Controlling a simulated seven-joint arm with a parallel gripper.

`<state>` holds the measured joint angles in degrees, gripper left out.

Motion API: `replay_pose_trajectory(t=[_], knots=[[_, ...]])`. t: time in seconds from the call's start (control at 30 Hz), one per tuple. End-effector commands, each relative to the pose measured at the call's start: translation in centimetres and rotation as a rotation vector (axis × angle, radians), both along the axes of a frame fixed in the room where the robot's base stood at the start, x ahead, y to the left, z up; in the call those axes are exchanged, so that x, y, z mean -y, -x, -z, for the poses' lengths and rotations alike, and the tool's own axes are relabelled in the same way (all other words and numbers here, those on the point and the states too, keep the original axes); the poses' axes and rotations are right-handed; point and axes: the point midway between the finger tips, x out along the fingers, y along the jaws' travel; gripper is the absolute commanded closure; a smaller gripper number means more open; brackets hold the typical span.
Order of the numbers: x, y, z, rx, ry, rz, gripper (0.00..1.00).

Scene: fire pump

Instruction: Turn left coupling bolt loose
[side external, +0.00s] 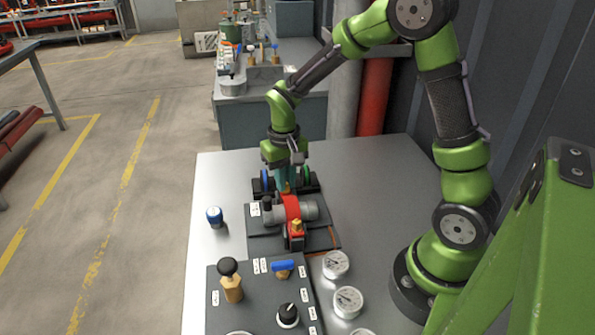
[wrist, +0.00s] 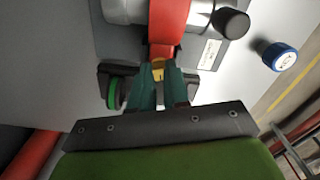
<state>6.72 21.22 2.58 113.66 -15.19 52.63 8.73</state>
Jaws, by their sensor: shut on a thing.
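The pump (side external: 300,211), with a red middle and grey cylinders, sits on a dark base plate on the grey table. My gripper (side external: 287,185) points down at its far end, between a blue disc (side external: 265,178) and a green disc (side external: 306,175). In the wrist view, my gripper's teal fingers (wrist: 160,78) are closed around a small brass-coloured piece (wrist: 158,70) next to the red pump body (wrist: 168,30). The fingers hide most of this piece. I cannot tell whether it is the left coupling bolt. The green disc (wrist: 112,93) shows left of the fingers; the right finger side hides the blue one.
A blue-topped knob (side external: 214,216) stands on the table left of the pump. A control panel (side external: 250,296) with a black-knobbed lever (side external: 230,281) and a blue valve handle (side external: 283,266) is in front. Gauges (side external: 336,264) lie right of it. The table's right rear is clear.

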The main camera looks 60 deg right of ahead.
Motion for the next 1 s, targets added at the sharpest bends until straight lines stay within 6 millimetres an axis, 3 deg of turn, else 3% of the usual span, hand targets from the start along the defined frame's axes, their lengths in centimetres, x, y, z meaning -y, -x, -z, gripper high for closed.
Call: replay_pose_trajectory(t=[1.0], knots=[[0.01, -0.02, -0.02, 0.000, 0.000, -0.953, 1.00]])
